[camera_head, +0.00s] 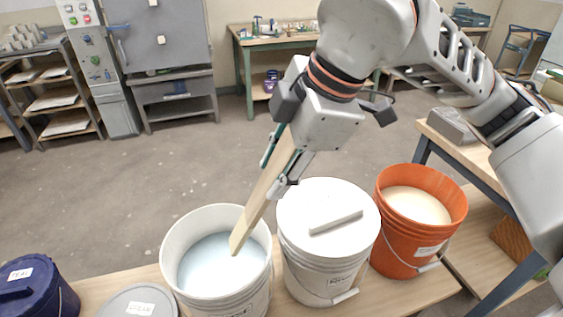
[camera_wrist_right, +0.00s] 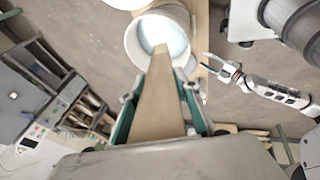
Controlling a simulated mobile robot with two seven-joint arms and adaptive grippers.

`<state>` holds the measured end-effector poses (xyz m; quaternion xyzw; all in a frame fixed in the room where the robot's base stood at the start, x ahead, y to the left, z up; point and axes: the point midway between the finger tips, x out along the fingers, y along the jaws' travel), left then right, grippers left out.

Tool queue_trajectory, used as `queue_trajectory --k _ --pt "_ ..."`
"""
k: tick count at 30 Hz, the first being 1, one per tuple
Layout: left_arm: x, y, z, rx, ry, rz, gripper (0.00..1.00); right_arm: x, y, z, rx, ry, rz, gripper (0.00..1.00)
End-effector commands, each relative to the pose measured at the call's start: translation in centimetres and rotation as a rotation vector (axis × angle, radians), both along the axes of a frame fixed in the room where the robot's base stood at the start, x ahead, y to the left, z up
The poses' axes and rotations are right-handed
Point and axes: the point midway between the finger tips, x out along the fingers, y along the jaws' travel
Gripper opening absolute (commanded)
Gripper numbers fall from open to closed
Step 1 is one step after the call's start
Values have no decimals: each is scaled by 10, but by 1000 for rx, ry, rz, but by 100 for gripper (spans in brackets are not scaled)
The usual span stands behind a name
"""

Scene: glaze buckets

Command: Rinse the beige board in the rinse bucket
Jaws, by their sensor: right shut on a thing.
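My right gripper (camera_head: 283,165) is shut on the beige board (camera_head: 258,203), a long flat strip. The board slants down and left, its lower end over the opening of the white rinse bucket (camera_head: 175,255), which holds pale blue water (camera_head: 208,265). I cannot tell whether the tip touches the water. In the right wrist view, the board (camera_wrist_right: 158,100) runs between the fingers toward the rinse bucket (camera_wrist_right: 134,50). My left gripper (camera_wrist_right: 215,68) also shows there, its fingers apart and empty; it is out of the head view.
The buckets stand on a wooden bench (camera_head: 395,295). A white lidded bucket (camera_head: 310,205) is right of the rinse bucket, then an orange bucket (camera_head: 395,250) of cream liquid. A grey lid (camera_head: 125,303) and a dark blue bucket (camera_head: 45,285) are left. Open floor lies behind.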

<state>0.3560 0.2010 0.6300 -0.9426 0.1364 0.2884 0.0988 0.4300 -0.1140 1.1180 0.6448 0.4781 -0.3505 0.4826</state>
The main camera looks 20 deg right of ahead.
Motion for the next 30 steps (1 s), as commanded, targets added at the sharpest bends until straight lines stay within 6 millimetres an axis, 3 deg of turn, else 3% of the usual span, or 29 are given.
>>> queue_trajectory --k 10,30 --pt "-9 2 -29 15 28 -3 40 9 9 -33 0 4 1 1" --pt "2 12 -44 49 5 -2 40 26 25 -88 0 4 0 1"
